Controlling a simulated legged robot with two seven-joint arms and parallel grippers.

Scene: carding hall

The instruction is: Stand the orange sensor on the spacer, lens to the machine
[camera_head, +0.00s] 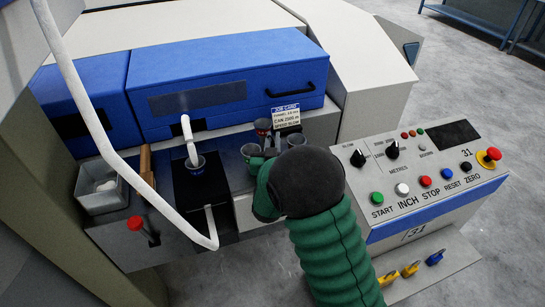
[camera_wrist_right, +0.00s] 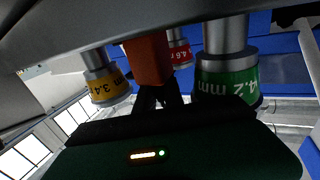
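An orange block (camera_wrist_right: 148,60), which looks like the orange sensor, shows in the right wrist view, just beyond the dark fingers of my right gripper (camera_wrist_right: 158,97). The fingers overlap its near edge; whether they grip it is unclear. In the head view my right gripper (camera_head: 262,172), with its green sleeve and dark wrist, is at the machine's front ledge, and it hides the sensor. I cannot make out the lens. I cannot identify the spacer for sure; a pale block (camera_head: 243,213) stands left of the gripper. My left gripper is not in view.
Close around the gripper stand cups with yellow (camera_wrist_right: 106,86), red (camera_wrist_right: 180,53) and green (camera_wrist_right: 228,82) bands. A job card (camera_head: 286,115) stands behind. The control panel (camera_head: 405,222) is at right. A white sliver tube (camera_head: 80,95) and a grey bin (camera_head: 103,200) are at left.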

